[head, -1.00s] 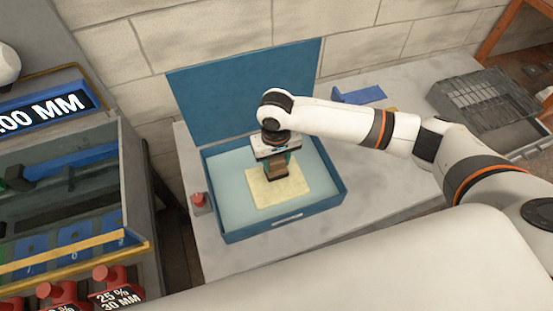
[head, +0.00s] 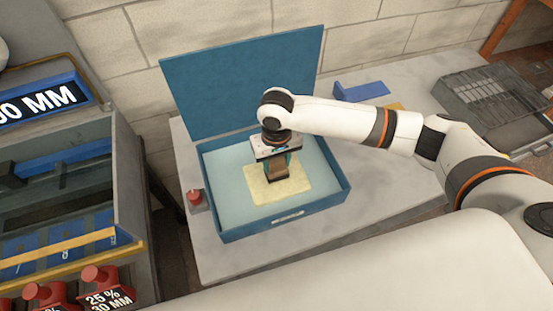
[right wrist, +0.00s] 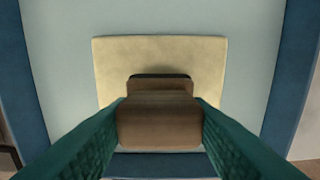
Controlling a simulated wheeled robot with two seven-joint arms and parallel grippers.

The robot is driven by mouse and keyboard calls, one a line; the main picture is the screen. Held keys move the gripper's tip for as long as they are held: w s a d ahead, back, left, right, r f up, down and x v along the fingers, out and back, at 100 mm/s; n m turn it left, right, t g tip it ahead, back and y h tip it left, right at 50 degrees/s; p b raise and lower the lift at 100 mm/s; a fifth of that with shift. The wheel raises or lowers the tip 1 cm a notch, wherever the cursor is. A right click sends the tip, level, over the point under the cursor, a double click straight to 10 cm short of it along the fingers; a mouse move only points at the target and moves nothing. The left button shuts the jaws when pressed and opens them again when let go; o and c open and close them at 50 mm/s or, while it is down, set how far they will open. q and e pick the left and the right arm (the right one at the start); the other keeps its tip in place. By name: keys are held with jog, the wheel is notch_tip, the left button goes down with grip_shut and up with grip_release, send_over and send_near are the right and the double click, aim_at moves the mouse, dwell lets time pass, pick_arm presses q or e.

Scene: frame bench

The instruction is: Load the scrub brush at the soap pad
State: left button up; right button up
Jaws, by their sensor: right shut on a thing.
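The soap pad (head: 300,184) is a pale yellow square lying in a blue tray (head: 335,198) with its lid raised behind. My right gripper (head: 277,168) reaches down over the pad and is shut on the scrub brush (head: 279,171), a brown block. In the right wrist view the brush (right wrist: 160,122) sits between the two green fingers, with a dark edge on its far side, over the pad (right wrist: 205,62). Whether its underside touches the pad is hidden. My left gripper is not in view.
A red knob (head: 194,196) stands left of the tray. A blue bracket (head: 360,92) lies behind to the right, and a grey slotted tray (head: 492,100) is at the far right. A rack with red knobs (head: 100,278) stands at the left.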

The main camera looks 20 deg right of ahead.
aim_at(277, 160)
jog(key=shift+f, duration=0.5)
dwell(0.5)
jog(key=shift+s+f+p, duration=0.15)
jog(key=shift+p, duration=0.3)
dwell(2.3)
notch_tip(277, 160, up, 7)
jog(key=p, duration=0.9)
dwell(0.8)
